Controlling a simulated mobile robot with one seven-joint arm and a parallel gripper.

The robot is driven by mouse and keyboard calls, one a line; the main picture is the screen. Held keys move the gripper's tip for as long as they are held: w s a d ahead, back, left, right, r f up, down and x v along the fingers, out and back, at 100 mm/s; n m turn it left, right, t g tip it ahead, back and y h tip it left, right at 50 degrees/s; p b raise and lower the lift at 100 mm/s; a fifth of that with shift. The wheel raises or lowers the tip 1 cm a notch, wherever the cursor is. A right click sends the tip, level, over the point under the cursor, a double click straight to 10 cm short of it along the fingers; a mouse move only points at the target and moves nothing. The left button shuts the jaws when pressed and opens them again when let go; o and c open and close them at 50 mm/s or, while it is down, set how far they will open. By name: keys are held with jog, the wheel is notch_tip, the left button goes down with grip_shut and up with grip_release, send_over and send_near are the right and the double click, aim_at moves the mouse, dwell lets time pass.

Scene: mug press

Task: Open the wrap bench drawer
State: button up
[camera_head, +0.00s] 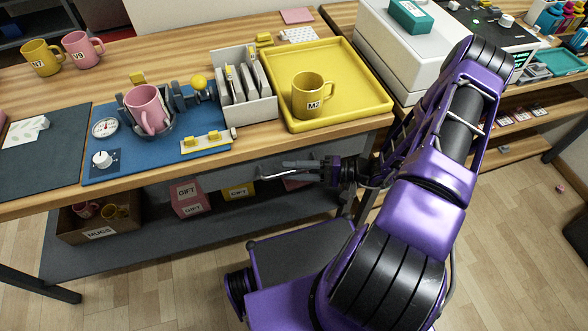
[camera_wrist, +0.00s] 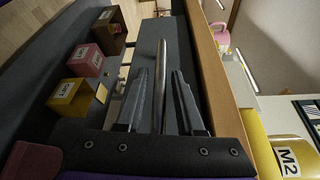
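The wrap bench (camera_head: 330,133) has a wooden top, and a dark grey drawer front shows below its edge in the wrist view (camera_wrist: 185,55). A thin metal bar handle (camera_head: 278,175) runs along this front, and it also shows in the wrist view (camera_wrist: 160,60). The drawer front looks flush under the top, with no opening visible. My gripper (camera_head: 285,169) is at the handle, below the bench edge. In the wrist view my gripper (camera_wrist: 160,75) is open, one finger on each side of the bar, with a gap on both sides.
A yellow tray (camera_head: 373,109) with a yellow M2 mug (camera_head: 313,95) stands on the bench above my gripper. A blue mat (camera_head: 105,168) bears a press with a pink mug (camera_head: 147,108). Gift boxes (camera_head: 190,197) and a mug crate (camera_head: 98,222) sit on the lower shelf.

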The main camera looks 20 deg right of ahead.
grip_shut()
dwell(1.2)
